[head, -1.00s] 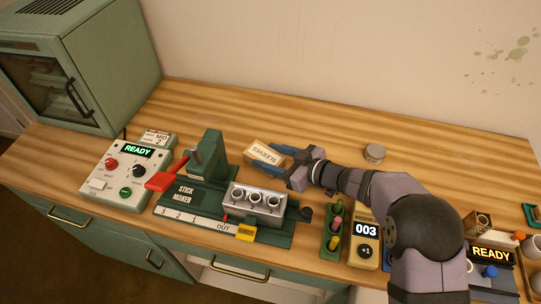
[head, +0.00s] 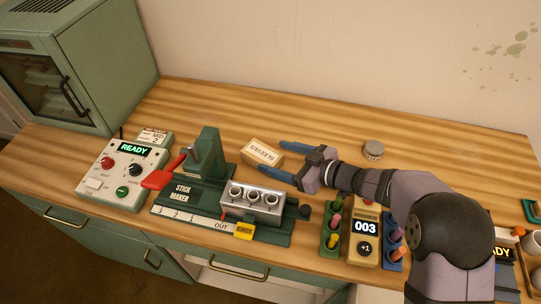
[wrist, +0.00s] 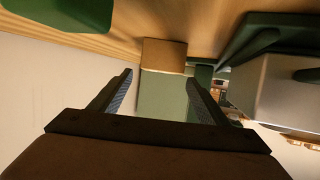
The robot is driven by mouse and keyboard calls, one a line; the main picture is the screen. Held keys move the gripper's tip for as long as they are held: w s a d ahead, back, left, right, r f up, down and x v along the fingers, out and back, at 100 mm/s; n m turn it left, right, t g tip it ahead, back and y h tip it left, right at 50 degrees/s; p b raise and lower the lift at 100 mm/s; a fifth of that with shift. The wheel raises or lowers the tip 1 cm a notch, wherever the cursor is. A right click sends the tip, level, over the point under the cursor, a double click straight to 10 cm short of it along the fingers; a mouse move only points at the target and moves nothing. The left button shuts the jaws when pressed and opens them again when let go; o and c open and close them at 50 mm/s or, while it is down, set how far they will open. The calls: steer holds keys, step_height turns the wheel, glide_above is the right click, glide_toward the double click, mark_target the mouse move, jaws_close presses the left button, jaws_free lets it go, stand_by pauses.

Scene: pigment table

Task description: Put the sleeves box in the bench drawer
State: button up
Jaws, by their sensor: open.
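The sleeves box (head: 263,152), a small tan carton lettered SLEEVES, lies on the benchtop behind the stick maker. It also shows in the wrist view (wrist: 163,54), ahead between the fingertips. My gripper (head: 276,159) is open, with its blue fingers pointing left at the right end of the box. It holds nothing. In the wrist view, both fingers (wrist: 159,78) are spread with a gap between them. The bench drawer (head: 237,273) is under the front edge below the stick maker.
The stick maker (head: 180,190) with its red lever and metal mould (head: 253,201) stands between box and drawer. The READY control box (head: 125,171) is to the left. A grey tin (head: 373,150), a counter (head: 364,231) and stick racks (head: 331,236) are to the right. The bench behind is clear.

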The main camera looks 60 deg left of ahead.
steer(key=shift+o, duration=0.5)
step_height(320, 180, up, 7)
steer(key=d, duration=0.1)
steer(key=shift+w+r+b, duration=0.15)
steer(key=shift+r+b, duration=0.05)
steer(key=shift+b, duration=0.1)
steer(key=b, duration=0.2)
steer(key=shift+f+b, duration=0.35)
steer(key=shift+b, duration=0.05)
glide_toward(262, 156)
steer(key=shift+h, duration=0.3)
steer(key=a+f, duration=0.2)
steer(key=a, duration=0.1)
steer(key=shift+a+f, duration=0.2)
steer(key=shift+f, duration=0.15)
steer(key=shift+s+a, duration=0.25)
steer(key=shift+a, duration=0.1)
steer(key=shift+p+x, duration=0.6)
steer(key=shift+x, duration=2.75)
